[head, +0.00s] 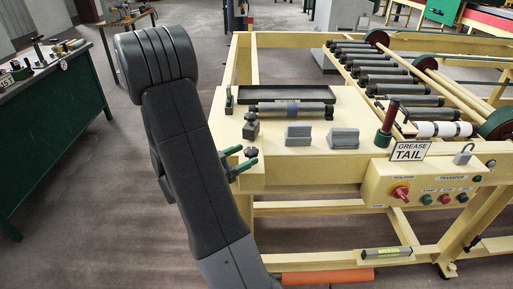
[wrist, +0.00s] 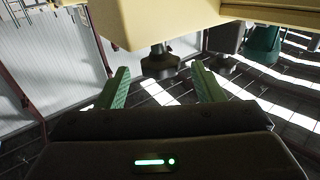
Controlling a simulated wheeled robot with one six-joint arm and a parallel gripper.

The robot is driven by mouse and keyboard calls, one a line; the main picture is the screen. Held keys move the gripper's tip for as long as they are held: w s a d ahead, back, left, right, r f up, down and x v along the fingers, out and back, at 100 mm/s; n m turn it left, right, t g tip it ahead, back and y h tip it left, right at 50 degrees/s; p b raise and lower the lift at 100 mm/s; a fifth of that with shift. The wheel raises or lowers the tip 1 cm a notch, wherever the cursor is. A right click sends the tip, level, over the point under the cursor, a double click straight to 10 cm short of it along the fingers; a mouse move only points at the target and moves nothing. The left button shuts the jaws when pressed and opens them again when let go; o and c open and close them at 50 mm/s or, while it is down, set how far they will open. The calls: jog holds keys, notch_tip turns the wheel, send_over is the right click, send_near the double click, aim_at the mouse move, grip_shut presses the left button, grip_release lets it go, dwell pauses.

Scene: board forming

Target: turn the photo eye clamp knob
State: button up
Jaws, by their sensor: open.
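A dark knob (head: 251,151), which looks like the photo eye clamp knob, sticks out at the left front corner of the cream conveyor frame. In the wrist view the knob (wrist: 160,62) is black and round-headed, on a short stem from a cream block. My gripper (head: 246,157) has green fingers and is at that corner. In the wrist view my gripper (wrist: 159,72) is open, with one finger on each side of the knob and gaps to both. The knob lies about at the fingertips; I cannot tell whether it is between them in depth.
A small black block (head: 251,128), a black tray (head: 287,95), a roller (head: 291,109) and two grey blocks (head: 298,135) (head: 343,138) sit on the cream top. A green workbench (head: 55,125) stands left; floor between is clear.

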aim_at(257, 149)
jog(key=x, duration=0.5)
jog(key=shift+w+d+p, duration=0.2)
jog(key=shift+d+p, duration=0.1)
jog(key=shift+p, duration=0.05)
jog(key=shift+c, duration=0.2)
jog(key=c, duration=0.9)
